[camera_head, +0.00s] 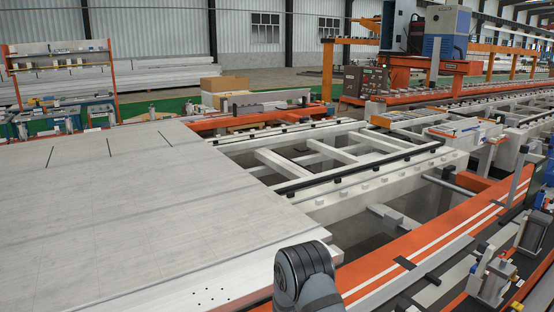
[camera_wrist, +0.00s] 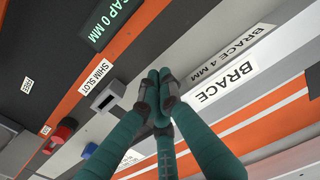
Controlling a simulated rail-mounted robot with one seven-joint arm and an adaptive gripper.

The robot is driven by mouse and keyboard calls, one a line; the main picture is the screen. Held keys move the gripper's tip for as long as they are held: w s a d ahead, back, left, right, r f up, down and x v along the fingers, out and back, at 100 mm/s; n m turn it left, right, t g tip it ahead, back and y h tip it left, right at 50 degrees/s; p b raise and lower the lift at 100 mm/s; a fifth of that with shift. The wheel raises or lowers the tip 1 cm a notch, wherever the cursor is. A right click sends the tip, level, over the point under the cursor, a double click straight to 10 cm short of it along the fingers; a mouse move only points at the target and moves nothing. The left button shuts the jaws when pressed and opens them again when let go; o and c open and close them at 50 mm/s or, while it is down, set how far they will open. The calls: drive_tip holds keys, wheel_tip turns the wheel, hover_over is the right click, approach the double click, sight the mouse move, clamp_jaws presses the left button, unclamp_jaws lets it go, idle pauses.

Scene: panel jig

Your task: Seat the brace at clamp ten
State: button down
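My gripper (camera_wrist: 160,88) shows in the wrist view, with its teal fingers drawn together at their dark tips. I see nothing held between the tips. A white label reading BRACE (camera_wrist: 222,84) and one reading BRACE 4 MM (camera_wrist: 230,54) lie just right of the fingertips. A dark display reading "AP 0 MM" (camera_wrist: 110,22), cut off at the edge, and a SHIM SLOT label (camera_wrist: 97,86) are to the left. In the head view, clamp-like fixtures (camera_head: 494,274) stand at lower right; no clamp number is readable. The gripper is outside that view.
A grey block (camera_wrist: 112,94) sits beside the slot label, with a red knob (camera_wrist: 65,129) further left. In the head view, a large grey panel (camera_head: 110,205) covers the left. A white frame (camera_head: 345,180) and an orange rail (camera_head: 430,235) lie right of it.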

drive_tip(key=shift+w+a+b, duration=0.15)
drive_tip(key=shift+w+a, duration=0.35)
drive_tip(key=shift+w, duration=0.25)
drive_tip(key=shift+w+a+b, duration=0.15)
drive_tip(key=shift+w+a, duration=0.3)
drive_tip(key=shift+w, duration=0.3)
idle(0.3)
drive_tip(key=shift+w+a+r, duration=0.1)
drive_tip(key=shift+w+a, duration=0.1)
drive_tip(key=shift+w, duration=0.15)
drive_tip(key=shift+s+d, duration=0.1)
drive_tip(key=shift+s, duration=0.05)
drive_tip(key=shift+s+d, duration=0.45)
drive_tip(key=shift+s, duration=0.3)
wheel_tip(320, 180, up, 8)
drive_tip(key=p, duration=0.5)
idle(0.3)
wheel_tip(320, 180, down, 8)
drive_tip(key=b, duration=0.5)
drive_tip(key=shift+f+b, duration=0.25)
drive_tip(key=shift+b, duration=0.1)
drive_tip(key=shift+r, duration=0.15)
